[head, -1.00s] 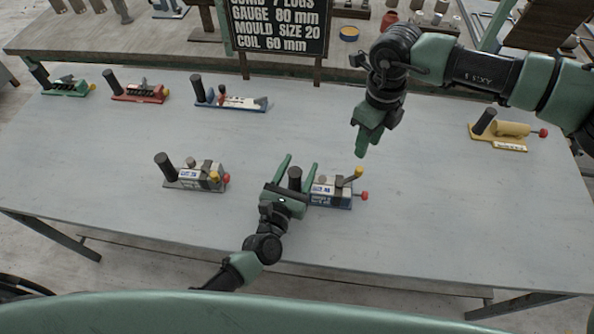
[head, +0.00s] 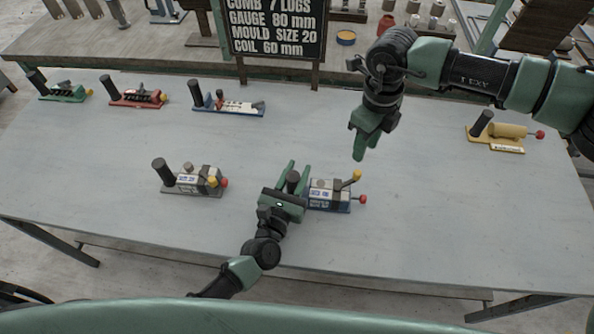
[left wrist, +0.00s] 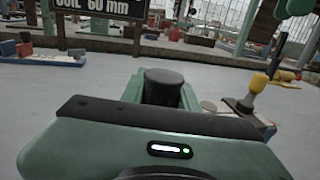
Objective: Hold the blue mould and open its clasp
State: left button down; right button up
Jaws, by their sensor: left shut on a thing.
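The blue mould (head: 330,195) sits on the grey table right of centre, with a pale body, a yellow-topped lever and a red knob on its right side. Its black upright handle (head: 293,180) stands at its left end. My left gripper (head: 291,174) is shut on this black handle, which also shows between the fingers in the left wrist view (left wrist: 163,88). The yellow-topped lever (left wrist: 257,83) stands upright to the right there. My right gripper (head: 361,148) hangs above the table, behind and right of the mould, apart from it; its fingers look close together, but their gap is unclear.
A grey mould (head: 192,181) stands left of the blue one. Green (head: 64,93), red (head: 137,97) and another blue-based tool (head: 228,103) line the back left. A yellow tool (head: 497,135) is at the right. A sign (head: 275,30) stands behind; the front table is clear.

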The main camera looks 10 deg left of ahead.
aim_at(358, 172)
jog(key=shift+o, duration=0.5)
dwell(0.4)
notch_tip(358, 172, down, 10)
jog(key=n, duration=1.1)
jog(key=shift+f+n, duration=0.1)
jog(key=shift+n, duration=0.2)
grip_shut()
